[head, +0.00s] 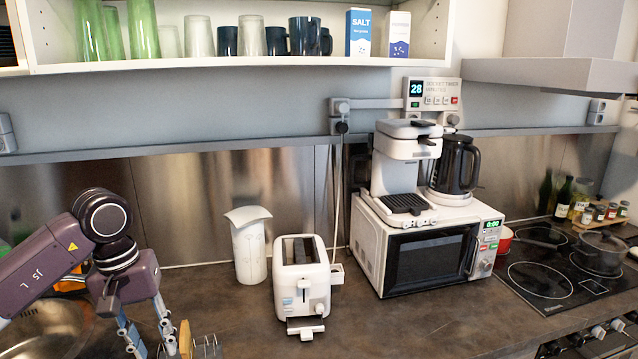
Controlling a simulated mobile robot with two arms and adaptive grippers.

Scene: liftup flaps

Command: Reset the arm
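My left arm comes in from the left edge. My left gripper (150,338) points down over the counter at the lower left, with its two fingers apart and nothing visible between them. The fingertips are close to the bottom edge of the head view, beside a wire rack (207,347). I cannot tell whether they touch the rack. My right arm and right gripper are not in view.
A metal sink bowl (45,330) lies below my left arm. A white toaster (301,275) and a white jug (249,250) stand right of the gripper. Further right are a microwave (430,262) with a coffee machine on top, and a cooktop (560,265). An open shelf (250,63) holds cups above.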

